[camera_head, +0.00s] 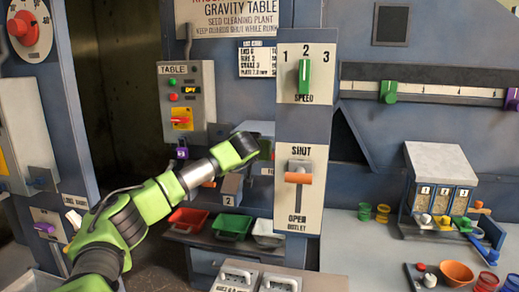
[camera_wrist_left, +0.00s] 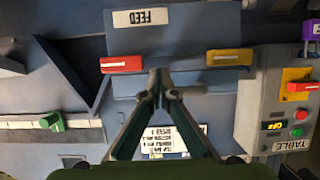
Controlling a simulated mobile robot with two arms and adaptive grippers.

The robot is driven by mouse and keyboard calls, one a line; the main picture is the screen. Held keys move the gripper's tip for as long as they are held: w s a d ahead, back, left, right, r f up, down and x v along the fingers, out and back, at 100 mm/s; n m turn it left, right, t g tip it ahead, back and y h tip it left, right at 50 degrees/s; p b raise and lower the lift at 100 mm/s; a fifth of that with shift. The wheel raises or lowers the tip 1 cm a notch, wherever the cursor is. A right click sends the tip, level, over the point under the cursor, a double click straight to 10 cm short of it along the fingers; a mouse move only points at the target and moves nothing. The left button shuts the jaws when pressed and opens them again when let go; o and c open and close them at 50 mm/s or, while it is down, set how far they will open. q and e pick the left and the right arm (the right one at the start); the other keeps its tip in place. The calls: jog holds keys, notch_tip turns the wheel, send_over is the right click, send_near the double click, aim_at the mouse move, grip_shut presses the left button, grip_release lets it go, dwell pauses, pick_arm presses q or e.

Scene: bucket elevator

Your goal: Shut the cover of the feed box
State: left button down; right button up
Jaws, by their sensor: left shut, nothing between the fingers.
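A blue-grey panel marked FEED (camera_wrist_left: 185,35) shows upside down at the top of the left wrist view. I cannot tell which part is the feed box's cover or how far open it stands. A red handle (camera_wrist_left: 121,64) and a yellow handle (camera_wrist_left: 229,57) sit on either side of my left gripper (camera_wrist_left: 160,80). Its fingers are closed together with nothing between them, in front of the panel's edge, apart from both handles. In the head view my green left arm reaches toward the machine and its fingers are hidden. My right gripper is in neither view.
A post with a speed selector (camera_head: 304,80) and an orange SHUT/OPEN lever (camera_head: 299,178) stands right of my left arm. The TABLE control box (camera_head: 189,100) is behind the arm. Red (camera_head: 188,219) and green (camera_head: 232,225) trays are below. A bench (camera_head: 360,250) extends right.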

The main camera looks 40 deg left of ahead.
pick_arm(q)
jog(key=v, duration=1.3)
jog(key=shift+r, duration=0.45)
jog(key=shift+d, duration=0.15)
